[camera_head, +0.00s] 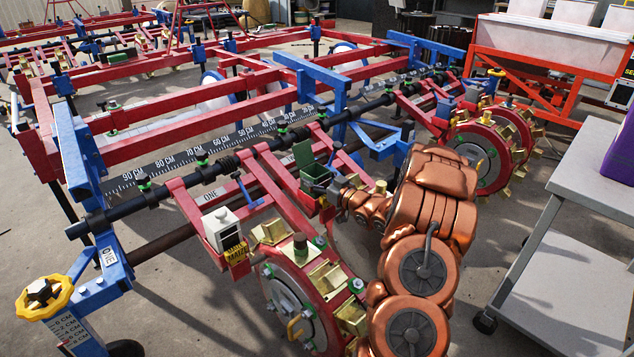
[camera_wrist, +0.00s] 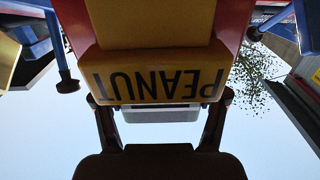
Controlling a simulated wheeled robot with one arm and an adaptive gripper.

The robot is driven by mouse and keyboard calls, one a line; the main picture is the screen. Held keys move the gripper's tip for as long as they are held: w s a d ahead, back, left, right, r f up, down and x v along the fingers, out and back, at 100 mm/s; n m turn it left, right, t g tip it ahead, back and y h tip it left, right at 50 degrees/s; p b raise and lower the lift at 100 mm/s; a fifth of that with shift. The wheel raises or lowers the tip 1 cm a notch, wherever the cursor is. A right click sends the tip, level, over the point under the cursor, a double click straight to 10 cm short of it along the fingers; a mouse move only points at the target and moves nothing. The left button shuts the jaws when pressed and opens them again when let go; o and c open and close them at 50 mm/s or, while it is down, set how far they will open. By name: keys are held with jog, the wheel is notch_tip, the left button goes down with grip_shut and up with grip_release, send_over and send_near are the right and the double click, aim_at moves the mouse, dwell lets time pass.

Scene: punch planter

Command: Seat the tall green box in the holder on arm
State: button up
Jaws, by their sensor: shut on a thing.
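The tall green box (camera_head: 317,176) has its lid raised and stands at the end of a red arm (camera_head: 283,178) of the machine in the head view. My gripper (camera_head: 334,190) is at its right side, shut on it. In the wrist view my gripper's two fingers (camera_wrist: 160,112) flank a pale block below a yellow piece (camera_wrist: 155,60) marked PEANUT, upside down in the picture, with red edges around it. The holder is mostly hidden by the box and my gripper. I cannot tell whether the box is fully down in it.
A white box (camera_head: 222,229) with a yellow label sits on the neighbouring red arm at left. A red wheel with gold cups (camera_head: 300,300) is below. A dark bar (camera_head: 250,150) runs across the machine.

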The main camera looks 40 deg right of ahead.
dwell(0.3)
jog(key=o, duration=1.4)
jog(key=shift+f, duration=0.1)
jog(key=shift+c, duration=0.2)
jog(key=shift+s+r, duration=0.2)
jog(key=s+d+p, duration=0.1)
jog(key=s+p, duration=0.2)
jog(key=s, duration=0.8)
jog(key=shift+s+d, duration=0.25)
jog(key=shift+d, duration=0.05)
jog(key=shift+w, duration=0.1)
